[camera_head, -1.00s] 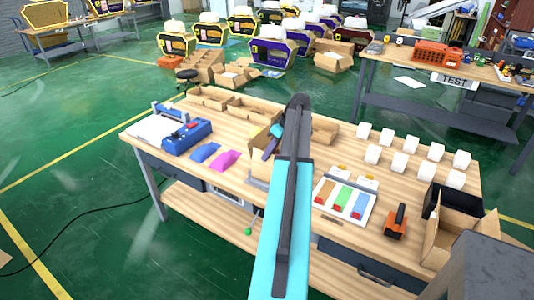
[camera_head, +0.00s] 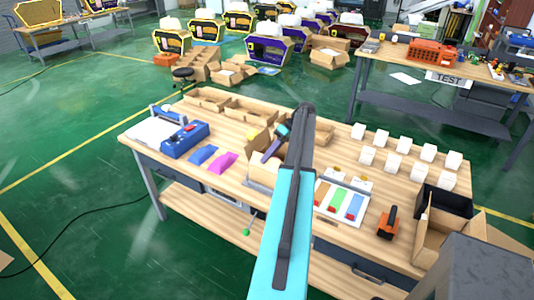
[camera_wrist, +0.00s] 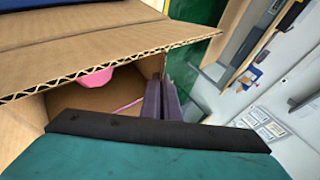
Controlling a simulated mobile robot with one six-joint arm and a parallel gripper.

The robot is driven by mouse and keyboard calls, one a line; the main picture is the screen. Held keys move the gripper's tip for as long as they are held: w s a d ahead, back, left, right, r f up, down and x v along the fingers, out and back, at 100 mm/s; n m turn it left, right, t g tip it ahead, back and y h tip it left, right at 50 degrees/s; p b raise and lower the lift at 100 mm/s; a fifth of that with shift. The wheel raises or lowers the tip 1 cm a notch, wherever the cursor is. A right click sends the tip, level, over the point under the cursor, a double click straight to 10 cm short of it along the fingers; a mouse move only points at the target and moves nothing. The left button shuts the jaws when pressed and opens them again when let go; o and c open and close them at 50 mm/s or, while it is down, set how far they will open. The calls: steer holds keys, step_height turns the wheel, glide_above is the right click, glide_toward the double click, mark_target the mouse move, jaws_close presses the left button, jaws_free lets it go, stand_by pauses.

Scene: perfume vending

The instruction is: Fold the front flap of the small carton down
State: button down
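The small open cardboard carton (camera_head: 256,140) stands mid-table, partly hidden behind my arm. In the wrist view its corrugated flap (camera_wrist: 85,42) spans the upper left, sticking out over the opening. Something pink (camera_wrist: 95,78) lies inside the carton. My gripper (camera_head: 268,154) is at the carton in the head view. In the wrist view its two dark purple fingers (camera_wrist: 162,98) are close together, with nothing seen between them. They are at the right end of the opening, near the flap's edge; I cannot tell whether they touch it.
Blue and pink packets (camera_head: 222,162) lie left of the carton, with a blue device (camera_head: 185,140) beyond them. A colour-striped board (camera_head: 341,200), an orange tool (camera_head: 388,222), several white boxes (camera_head: 393,160) and a larger open carton (camera_head: 432,228) are to the right.

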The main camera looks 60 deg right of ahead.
steer(key=shift+d+f+y+p, duration=0.2)
steer(key=shift+y+p, duration=0.3)
steer(key=shift+p, duration=0.75)
steer(key=c, duration=2)
jaws_free()
steer(key=shift+r, duration=0.15)
